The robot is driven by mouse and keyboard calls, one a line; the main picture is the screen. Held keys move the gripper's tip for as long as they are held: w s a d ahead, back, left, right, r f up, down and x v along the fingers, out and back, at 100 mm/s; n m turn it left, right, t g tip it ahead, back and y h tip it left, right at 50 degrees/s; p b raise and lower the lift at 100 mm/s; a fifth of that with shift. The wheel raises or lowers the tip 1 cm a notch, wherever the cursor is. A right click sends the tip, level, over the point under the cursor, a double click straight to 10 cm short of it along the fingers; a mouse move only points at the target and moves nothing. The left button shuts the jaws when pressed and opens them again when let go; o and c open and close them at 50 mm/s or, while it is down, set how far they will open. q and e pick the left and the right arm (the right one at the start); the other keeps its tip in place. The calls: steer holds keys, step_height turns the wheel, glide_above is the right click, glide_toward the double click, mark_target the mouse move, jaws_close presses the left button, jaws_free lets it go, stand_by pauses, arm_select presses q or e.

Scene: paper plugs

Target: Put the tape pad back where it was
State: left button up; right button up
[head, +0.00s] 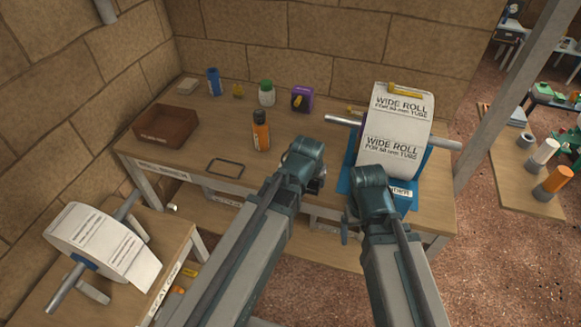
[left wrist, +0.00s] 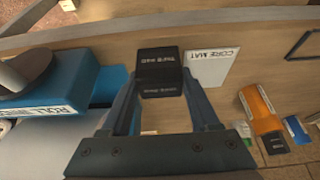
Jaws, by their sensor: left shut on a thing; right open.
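My left gripper (left wrist: 161,105) is shut on a small black block, the tape pad (left wrist: 160,70), with faint pale lettering that reads upside down in the left wrist view. The pad is held between the fingertips, over or close to the bench; its exact height is unclear. In the head view my left gripper (head: 316,184) is above the bench's front part and hides the pad. A white mat marked CORE MAT (left wrist: 210,68) lies beside the pad in the left wrist view. My right gripper (head: 349,222) is open, in front of the blue roll stand (head: 346,186).
A black rectangular outline (head: 223,175) lies empty on the bench (head: 190,170). An orange bottle (head: 261,133) stands behind it, a brown box (head: 166,127) to the left. A wide paper roll (head: 396,140) sits on the stand. Another roll (head: 95,240) is at lower left.

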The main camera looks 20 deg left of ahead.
arm_select(q)
steer(key=w+a, duration=0.2)
steer(key=w, duration=0.1)
steer(key=w+a, duration=0.3)
steer(key=w+a+f+b, duration=0.1)
steer(key=w+a, duration=0.2)
steer(key=shift+w+a+f, duration=0.1)
steer(key=shift+w+a, duration=0.1)
steer(key=shift+a, duration=0.05)
steer(key=shift+w+a, duration=0.25)
steer(key=shift+w, duration=0.05)
steer(key=f+b, duration=0.1)
steer(key=f, duration=0.1)
steer(key=f+b, duration=0.1)
steer(key=b, duration=0.1)
steer(key=shift+w+a+f+b, duration=0.15)
steer(key=shift+a+f+b, duration=0.05)
steer(key=shift+f+b, duration=0.15)
steer(key=shift+f, duration=0.2)
steer(key=o, duration=1.2)
steer(key=shift+r, duration=0.1)
steer(key=shift+r, duration=0.1)
